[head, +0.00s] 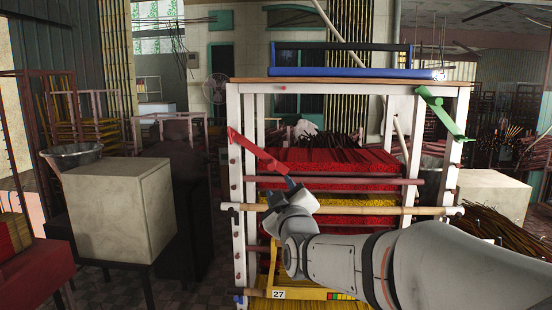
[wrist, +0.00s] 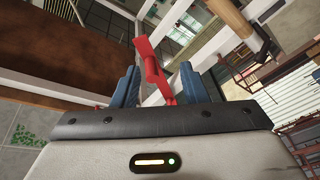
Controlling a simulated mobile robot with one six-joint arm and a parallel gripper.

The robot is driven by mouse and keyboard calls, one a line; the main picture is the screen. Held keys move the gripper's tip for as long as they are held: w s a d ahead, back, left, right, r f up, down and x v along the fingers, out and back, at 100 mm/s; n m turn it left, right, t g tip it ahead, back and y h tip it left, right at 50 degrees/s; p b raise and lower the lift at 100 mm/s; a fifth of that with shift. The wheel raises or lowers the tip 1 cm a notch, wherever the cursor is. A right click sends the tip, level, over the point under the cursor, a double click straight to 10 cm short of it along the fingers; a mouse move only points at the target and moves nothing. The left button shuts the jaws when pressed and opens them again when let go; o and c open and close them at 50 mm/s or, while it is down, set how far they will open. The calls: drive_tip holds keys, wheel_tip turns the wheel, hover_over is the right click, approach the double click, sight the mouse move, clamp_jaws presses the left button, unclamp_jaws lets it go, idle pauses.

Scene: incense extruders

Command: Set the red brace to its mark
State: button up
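The red brace (head: 257,151) is a flat bar joined at its upper left end to the left post of a white wooden rack (head: 240,112). It slopes down to the right, towards my gripper (head: 288,184). In the wrist view the brace (wrist: 153,68) rises between the two blue fingers of my gripper (wrist: 155,84). The fingers stand apart, with a gap on the left of the brace; contact on the right is unclear. A small red spot (head: 283,88) shows on the rack's top edge; I cannot tell whether it is the mark.
Pinkish and tan rods (head: 340,210) cross the rack's front, before red and yellow bundles (head: 330,160). A blue tray-like frame (head: 350,73) lies on top. A pale box (head: 118,209) stands left.

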sight(270, 162)
drive_tip(key=r, duration=0.1)
drive_tip(key=w+a+r+t, duration=0.1)
drive_tip(key=r, duration=0.1)
drive_tip(key=shift+a+n, duration=0.2)
drive_tip(key=shift+n, duration=0.2)
drive_tip(key=p+x, duration=0.3)
drive_tip(key=x, duration=0.4)
clamp_jaws()
drive_tip(key=shift+r, duration=0.1)
